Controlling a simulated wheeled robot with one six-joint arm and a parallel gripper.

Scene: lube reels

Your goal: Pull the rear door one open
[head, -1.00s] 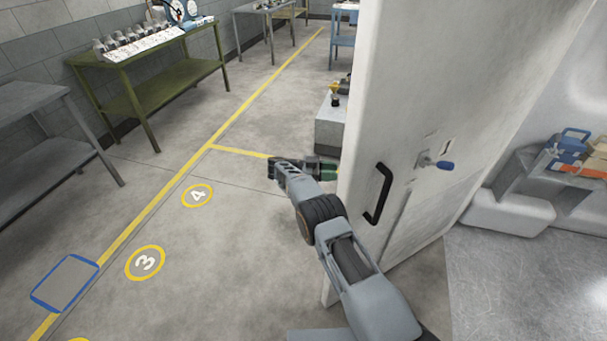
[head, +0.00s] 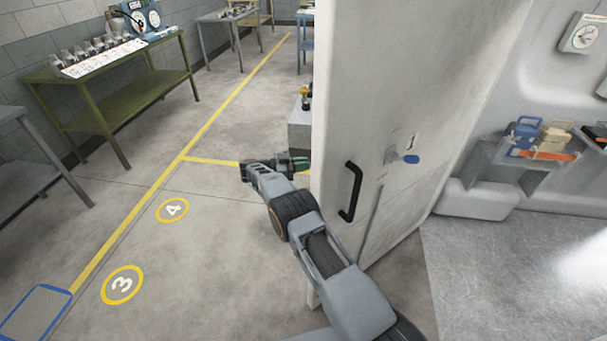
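The rear door (head: 395,110) is a tall white panel that stands swung out, with floor showing on both sides of it. A black bar handle (head: 350,192) and a blue-tipped lever (head: 408,159) are on its face. My arm reaches up on the left of the door. My gripper (head: 300,163) is at the door's left edge, beyond the handle, pointing right. A dark green part shows at its end. Its fingertips are partly hidden at the edge, so I cannot tell whether they touch the door or are open.
Right of the door is a white interior with a metal floor (head: 500,270), a shelf holding toolboxes (head: 540,140) and a wall gauge (head: 580,37). A green table (head: 120,90) and a grey table (head: 30,165) stand left. The marked floor (head: 130,235) between is clear.

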